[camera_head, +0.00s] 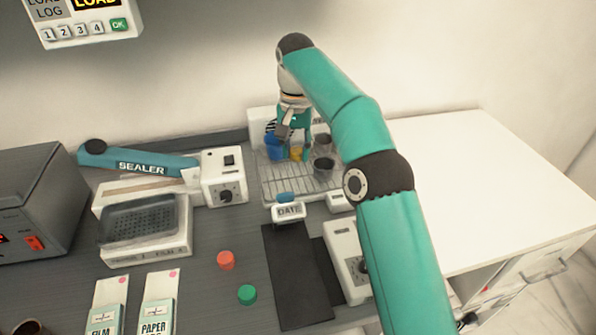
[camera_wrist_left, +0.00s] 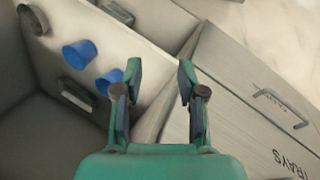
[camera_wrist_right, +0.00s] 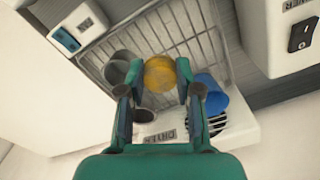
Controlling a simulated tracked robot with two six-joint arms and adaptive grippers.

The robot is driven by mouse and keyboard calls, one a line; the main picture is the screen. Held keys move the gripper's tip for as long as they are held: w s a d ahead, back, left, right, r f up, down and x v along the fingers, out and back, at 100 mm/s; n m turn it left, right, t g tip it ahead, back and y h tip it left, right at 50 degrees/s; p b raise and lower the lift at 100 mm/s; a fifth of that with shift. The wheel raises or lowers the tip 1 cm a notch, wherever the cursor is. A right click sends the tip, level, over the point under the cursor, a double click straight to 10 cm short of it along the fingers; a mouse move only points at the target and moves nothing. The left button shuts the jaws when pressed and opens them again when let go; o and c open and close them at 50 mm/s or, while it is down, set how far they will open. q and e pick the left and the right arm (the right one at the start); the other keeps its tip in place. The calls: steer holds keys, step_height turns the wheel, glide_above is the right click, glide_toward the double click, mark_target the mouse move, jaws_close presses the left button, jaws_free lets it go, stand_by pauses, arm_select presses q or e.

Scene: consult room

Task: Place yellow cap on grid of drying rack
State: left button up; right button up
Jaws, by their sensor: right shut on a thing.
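The yellow cap (camera_wrist_right: 160,74) is between the fingertips of my right gripper (camera_wrist_right: 158,88), which is shut on it. In the head view the yellow cap (camera_head: 296,153) shows low over the wire grid of the drying rack (camera_head: 272,186), just below my right gripper (camera_head: 290,134). The grid (camera_wrist_right: 110,50) also shows behind the cap in the right wrist view. I cannot tell whether the cap touches it. My left gripper (camera_wrist_left: 160,85) is open and empty, with its fingers wide apart above a drawer area; it is not in the head view.
A blue cup (camera_wrist_right: 210,92) and dark grey cups (camera_head: 323,165) stand on the rack close to the yellow cap. A date stamp (camera_head: 288,212) is in front of the rack. The white top (camera_head: 480,190) is clear.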

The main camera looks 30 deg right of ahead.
mark_target(297, 184)
step_height(297, 184, down, 3)
steer(key=shift+s+f+b, duration=0.1)
steer(key=shift+f+b, duration=0.1)
steer(key=shift+b, duration=0.3)
steer(key=shift+f+b, duration=0.65)
steer(key=shift+f, duration=1.7)
arm_select(q)
step_height(297, 184, down, 3)
steer(key=shift+f, duration=0.15)
arm_select(e)
steer(key=o, duration=0.9)
steer(key=shift+c, duration=0.2)
arm_select(q)
step_height(297, 184, up, 6)
steer(key=p, duration=0.6)
arm_select(e)
step_height(297, 184, up, 12)
steer(key=shift+r, duration=0.1)
arm_select(q)
steer(key=shift+s, duration=0.1)
arm_select(e)
steer(key=shift+s+d, duration=0.1)
